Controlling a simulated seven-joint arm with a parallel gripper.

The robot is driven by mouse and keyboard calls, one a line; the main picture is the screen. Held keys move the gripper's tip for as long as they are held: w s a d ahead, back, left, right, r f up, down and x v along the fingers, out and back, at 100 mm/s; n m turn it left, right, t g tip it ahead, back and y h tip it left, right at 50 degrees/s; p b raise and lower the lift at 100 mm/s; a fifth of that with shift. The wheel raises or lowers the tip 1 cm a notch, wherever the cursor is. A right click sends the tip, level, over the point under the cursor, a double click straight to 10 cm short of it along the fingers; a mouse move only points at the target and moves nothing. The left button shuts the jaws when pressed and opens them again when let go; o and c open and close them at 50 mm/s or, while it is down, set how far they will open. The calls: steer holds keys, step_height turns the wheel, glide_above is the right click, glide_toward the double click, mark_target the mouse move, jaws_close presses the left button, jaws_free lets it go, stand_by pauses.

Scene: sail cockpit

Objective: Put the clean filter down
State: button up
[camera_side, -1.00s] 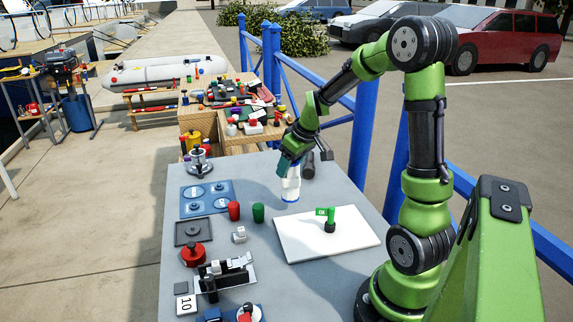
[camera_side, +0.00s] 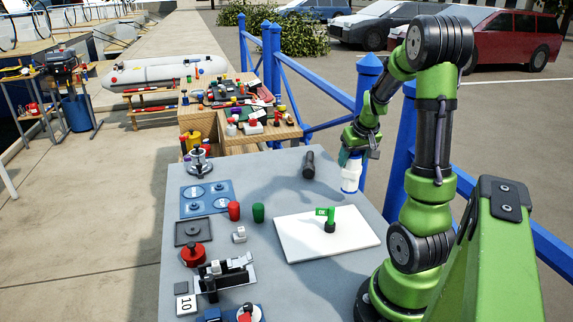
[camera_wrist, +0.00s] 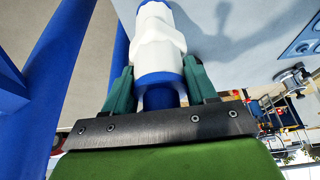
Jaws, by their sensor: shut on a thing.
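The filter, a white cylinder with blue ends (camera_side: 351,175), hangs roughly upright from my gripper (camera_side: 354,157) over the far right part of the grey table, near its right edge. The wrist view shows the filter's white body (camera_wrist: 158,35) between the two green fingers of my gripper (camera_wrist: 157,82), which are shut on its blue end. I cannot tell whether its lower end touches the table. A white board (camera_side: 290,240) lies in front and to the left of it, with a green flag marker (camera_side: 327,214) on a dark base standing on it.
A black fixture (camera_side: 212,284) is at the front left. Blue railing posts (camera_side: 368,90) stand close beyond the table's right edge.

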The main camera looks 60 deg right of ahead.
steer(key=w+d+f, duration=0.4)
steer(key=w+d, duration=0.1)
steer(key=d, duration=0.2)
steer(key=shift+d+f, duration=0.15)
steer(key=shift+d, duration=0.25)
steer(key=shift+f, duration=0.15)
steer(key=o, duration=1.1)
